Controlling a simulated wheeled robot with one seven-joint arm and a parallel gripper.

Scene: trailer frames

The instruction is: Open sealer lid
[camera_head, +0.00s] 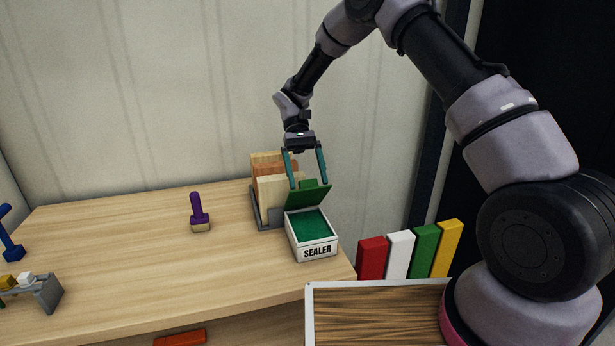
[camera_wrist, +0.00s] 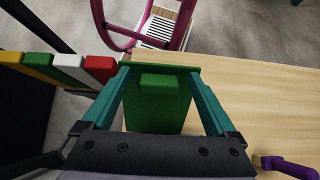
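The sealer box (camera_head: 312,250) is white with a black SEALER label and stands near the table's right front corner. Its green inside (camera_head: 308,224) shows. The green lid (camera_head: 306,197) is raised and tilted up at the box's back edge, with a small handle block (camera_head: 309,184) on it. In the wrist view the lid (camera_wrist: 158,112) lies between my fingers and hides the box. My gripper (camera_head: 308,182) is open above the lid, its teal fingers spread to either side of the handle with gaps. The fingers also show in the wrist view (camera_wrist: 159,72).
A grey rack (camera_head: 262,215) with wooden pieces stands close behind and left of the box. A purple-handled stamp (camera_head: 199,212) stands further left. Red, white, green and yellow blocks (camera_head: 399,256) stand right of the table. The table's middle (camera_head: 130,245) is clear.

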